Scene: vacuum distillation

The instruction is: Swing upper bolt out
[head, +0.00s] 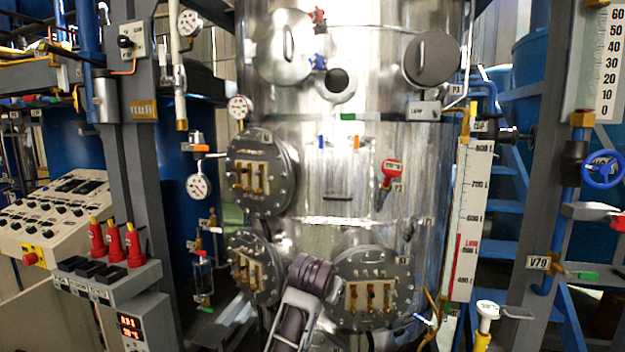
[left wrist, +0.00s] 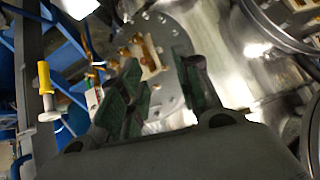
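Three round grey flanges with brass bolts sit on the steel vessel in the head view: an upper left flange (head: 262,172), a lower left flange (head: 240,268) and a lower right flange (head: 372,254). I cannot tell which bolt is the upper one. In the left wrist view my left gripper (left wrist: 160,90) is open and empty, its green-padded fingers apart. A grey flange (left wrist: 173,98) with brass bolts (left wrist: 140,52) lies beyond the fingers, with no clear contact. My right gripper is not in view.
One of my arm links stands before the vessel at the bottom middle. A yellow-handled fitting (head: 487,318) stands at the lower right. A white level scale (head: 470,220) and blue stairs (head: 502,235) are at right. A control panel (head: 62,215) is at left.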

